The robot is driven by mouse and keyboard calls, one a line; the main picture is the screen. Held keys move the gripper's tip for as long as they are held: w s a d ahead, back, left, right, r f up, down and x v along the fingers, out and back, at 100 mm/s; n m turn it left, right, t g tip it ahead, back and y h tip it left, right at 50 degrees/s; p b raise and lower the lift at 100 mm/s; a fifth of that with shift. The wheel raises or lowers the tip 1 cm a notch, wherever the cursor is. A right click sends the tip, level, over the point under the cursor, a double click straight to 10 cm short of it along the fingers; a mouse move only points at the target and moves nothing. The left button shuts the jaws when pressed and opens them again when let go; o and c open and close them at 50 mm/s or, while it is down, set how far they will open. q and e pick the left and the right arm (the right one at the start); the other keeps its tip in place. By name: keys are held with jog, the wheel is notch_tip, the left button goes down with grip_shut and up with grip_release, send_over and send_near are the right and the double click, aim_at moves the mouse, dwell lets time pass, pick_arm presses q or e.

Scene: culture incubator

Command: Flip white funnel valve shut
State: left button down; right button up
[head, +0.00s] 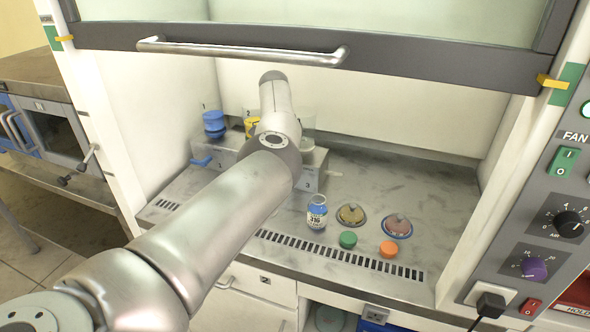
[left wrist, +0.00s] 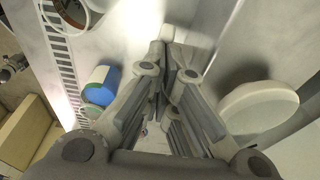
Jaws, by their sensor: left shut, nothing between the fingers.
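In the head view a grey valve block (head: 312,172) marked 3 stands on the hood floor, with a pale lever (head: 334,173) at its right side. The white funnel (head: 308,122) above it is mostly hidden behind my left arm. My left gripper (left wrist: 168,58) is shut and empty in the left wrist view; the arm hides it in the head view. A white round object (left wrist: 258,105), probably the white funnel, is right of the fingers, apart from them. The valve lever cannot be made out in the wrist view. My right gripper is not in view.
A blue funnel (head: 214,124) and a partly hidden yellow one (head: 251,126) stand left. A blue-labelled bottle (head: 317,213), two dishes (head: 351,214) (head: 397,226), a green cap (head: 348,240) and an orange cap (head: 388,249) sit in front. The raised sash (head: 420,62) hangs above.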

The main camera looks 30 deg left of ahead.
pick_arm(q)
jog(key=shift+s+a+f+b, duration=0.1)
jog(key=shift+a+f+b, duration=0.1)
jog(key=shift+a, duration=0.25)
jog(key=shift+s+a+f+b, duration=0.1)
jog(key=shift+a+b, duration=0.05)
jog(key=shift+a, duration=0.25)
jog(key=shift+s+a+f+b, duration=0.25)
jog(key=shift+a+f+b, duration=0.35)
jog(key=shift+a, duration=0.35)
jog(key=shift+r+p, duration=0.65)
jog(key=shift+r, duration=0.2)
jog(key=shift+r, duration=0.1)
notch_tip(320, 180, up, 7)
jog(key=a, duration=0.1)
jog(key=shift+s, duration=0.15)
